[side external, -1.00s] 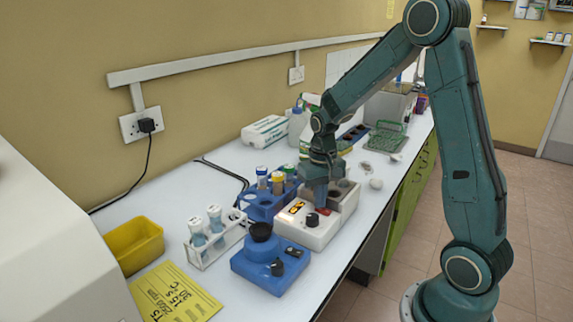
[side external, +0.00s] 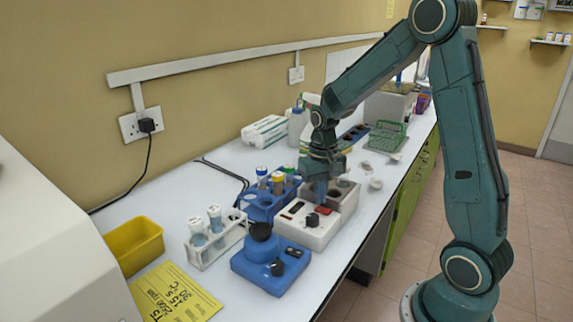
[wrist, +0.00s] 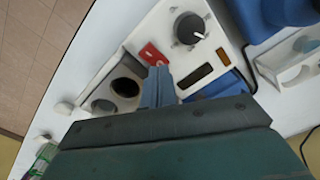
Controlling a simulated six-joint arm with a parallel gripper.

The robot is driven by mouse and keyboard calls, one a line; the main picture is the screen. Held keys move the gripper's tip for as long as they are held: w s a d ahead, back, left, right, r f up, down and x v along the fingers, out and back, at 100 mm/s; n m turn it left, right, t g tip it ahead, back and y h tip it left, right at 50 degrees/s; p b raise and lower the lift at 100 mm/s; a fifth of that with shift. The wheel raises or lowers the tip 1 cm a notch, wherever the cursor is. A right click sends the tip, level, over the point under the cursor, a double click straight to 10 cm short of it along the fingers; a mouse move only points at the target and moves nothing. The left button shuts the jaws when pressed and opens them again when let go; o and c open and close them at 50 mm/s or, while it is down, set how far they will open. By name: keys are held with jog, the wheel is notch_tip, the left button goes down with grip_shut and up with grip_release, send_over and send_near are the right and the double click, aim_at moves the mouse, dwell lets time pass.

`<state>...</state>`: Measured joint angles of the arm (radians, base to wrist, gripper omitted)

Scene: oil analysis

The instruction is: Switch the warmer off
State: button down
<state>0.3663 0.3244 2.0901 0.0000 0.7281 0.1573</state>
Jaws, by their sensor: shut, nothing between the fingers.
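The warmer (side external: 308,231) is a white box on the bench with a black knob (side external: 312,219), a red rocker switch (side external: 324,210) and a small display. In the wrist view the display (wrist: 194,76) is dark. The red switch (wrist: 151,54) shows there just beyond my fingertips, with the round wells (wrist: 126,87) to its left. My gripper (side external: 320,201) is shut and empty, pointing down over the warmer close to the switch. I cannot tell whether the fingertips touch it. The fingers (wrist: 157,72) also show in the wrist view.
A blue device (side external: 270,270) with a black cup stands in front of the warmer. A blue rack (side external: 262,206) with capped vials stands to its left, beside a white tube rack (side external: 215,245). A yellow bin (side external: 134,246) is further left. Several small pale items lie right of the warmer.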

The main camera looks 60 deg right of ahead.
aim_at(319, 210)
jog(key=shift+r, duration=2.65)
jog(key=s+a+r+n+t, duration=0.2)
jog(key=s+a+r, duration=0.3)
jog(key=s, duration=0.3)
jog(key=s+a+r+n+t, duration=0.3)
jog(key=s+a+r+n, duration=0.1)
jog(key=s+a, duration=0.4)
jog(key=shift+s+a+r+t, duration=0.25)
jog(key=shift+s+r, duration=0.3)
jog(key=shift+r, duration=0.35)
jog(key=c, duration=2.2)
grip_release()
